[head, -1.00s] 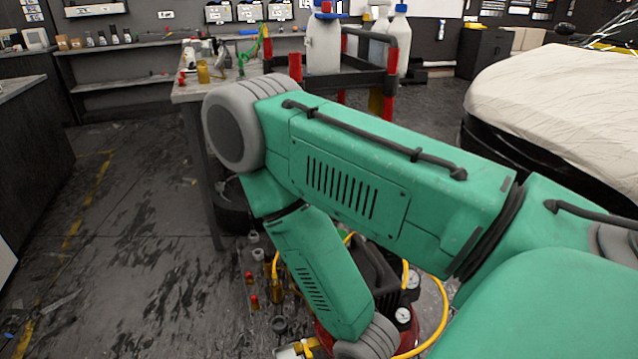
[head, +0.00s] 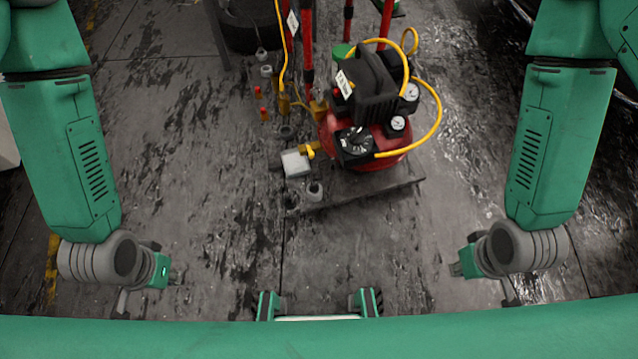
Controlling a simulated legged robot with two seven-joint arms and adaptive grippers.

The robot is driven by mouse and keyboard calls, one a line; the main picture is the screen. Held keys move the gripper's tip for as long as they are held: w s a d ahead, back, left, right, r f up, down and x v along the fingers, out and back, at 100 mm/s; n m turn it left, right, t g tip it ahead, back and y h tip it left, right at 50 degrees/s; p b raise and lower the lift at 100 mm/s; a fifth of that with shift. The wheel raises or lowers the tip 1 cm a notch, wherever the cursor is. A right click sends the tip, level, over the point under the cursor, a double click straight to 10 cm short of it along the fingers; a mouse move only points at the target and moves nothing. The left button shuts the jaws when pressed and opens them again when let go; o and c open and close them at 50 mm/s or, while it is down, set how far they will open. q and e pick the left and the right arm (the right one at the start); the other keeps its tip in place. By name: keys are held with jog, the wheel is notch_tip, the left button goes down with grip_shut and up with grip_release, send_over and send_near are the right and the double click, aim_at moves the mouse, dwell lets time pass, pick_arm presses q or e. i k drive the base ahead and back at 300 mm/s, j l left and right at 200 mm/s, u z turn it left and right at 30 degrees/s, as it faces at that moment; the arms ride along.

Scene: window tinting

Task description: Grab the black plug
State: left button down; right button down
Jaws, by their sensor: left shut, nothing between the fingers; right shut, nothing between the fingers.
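I cannot pick out the black plug for certain. Several small dark fittings stand on the floor beside the red air compressor (head: 372,182). One is a dark round piece (head: 286,132) left of the compressor; another is a dark capped piece (head: 314,191) at its front left. My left gripper (head: 172,273) hangs at lower left, shut and empty, well apart from these. My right gripper (head: 457,268) hangs at lower right, also shut and empty, apart from the compressor. Both are small and partly hidden by my wrists.
A yellow hose (head: 436,115) loops around the compressor. A white box (head: 295,164) with a yellow fitting, red-tipped bottles (head: 263,112) and red poles (head: 307,50) stand nearby. A dark tyre (head: 250,28) lies at the back. The floor (head: 400,250) in front of the compressor is clear.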

aim_at(314, 186)
jog(key=i+z, duration=0.2)
jog(key=z, duration=0.2)
jog(key=i+j+z, duration=0.15)
jog(key=z, duration=0.2)
jog(key=i+j+z, duration=0.15)
jog(key=z, duration=0.25)
